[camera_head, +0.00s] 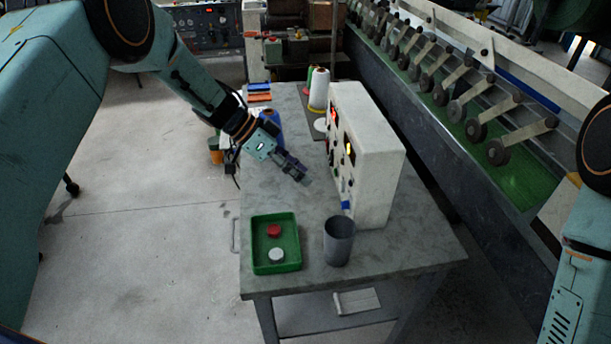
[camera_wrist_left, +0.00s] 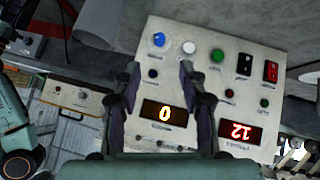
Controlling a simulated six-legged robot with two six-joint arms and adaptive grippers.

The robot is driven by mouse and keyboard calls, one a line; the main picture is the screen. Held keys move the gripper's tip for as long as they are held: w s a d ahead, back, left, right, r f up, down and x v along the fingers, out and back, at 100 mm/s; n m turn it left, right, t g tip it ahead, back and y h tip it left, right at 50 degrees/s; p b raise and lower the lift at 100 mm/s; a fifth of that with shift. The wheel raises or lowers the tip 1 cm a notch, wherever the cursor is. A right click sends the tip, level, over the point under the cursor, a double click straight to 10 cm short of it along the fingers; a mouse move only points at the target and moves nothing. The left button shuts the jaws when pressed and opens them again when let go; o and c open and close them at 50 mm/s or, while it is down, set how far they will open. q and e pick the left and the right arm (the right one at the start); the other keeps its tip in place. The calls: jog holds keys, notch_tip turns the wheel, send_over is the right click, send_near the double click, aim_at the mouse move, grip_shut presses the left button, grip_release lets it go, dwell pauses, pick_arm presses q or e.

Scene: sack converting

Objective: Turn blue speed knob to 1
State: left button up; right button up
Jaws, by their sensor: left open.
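The white control box (camera_head: 370,160) stands on the grey table. Its blue knob (camera_head: 346,205) sits low on the panel, near the box's front end. The left wrist view shows the panel upside down, with the blue knob (camera_wrist_left: 158,40) at upper left and a pale mark on it. One lit display (camera_wrist_left: 164,113) reads 0; another display (camera_wrist_left: 240,133) shows lit digits upside down. My left gripper (camera_head: 303,178) is open and empty, left of the panel and apart from it. Its fingers (camera_wrist_left: 159,75) frame the space below the knob in the wrist view. My right gripper is out of view.
A green tray (camera_head: 254,249) with red and white round pieces and a grey cup (camera_head: 339,242) stand at the table's front. A white thread cone (camera_head: 319,89) stands behind the box. A machine (camera_head: 440,110) runs along the right. The table left of the panel is partly free.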

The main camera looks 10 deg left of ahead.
aim_at(341, 204)
pick_arm(q)
jog(key=shift+w+d+f+m+b, duration=0.2)
jog(key=shift+d+f+m+b, duration=1.2)
jog(key=shift+m+b, duration=3.4)
jog(key=shift+w+d+f+m+b, duration=0.25)
jog(key=shift+d+f+m+b, duration=1.65)
jog(key=shift+m, duration=5.3)
jog(key=shift+w+d+f+m+b, duration=0.2)
jog(key=shift+d+f+m+b, duration=0.75)
jog(key=shift+m+b, duration=4.05)
jog(key=shift+m+p, duration=1)
jog(key=shift+p, duration=0.05)
jog(key=shift+c, duration=0.3)
grip_shut()
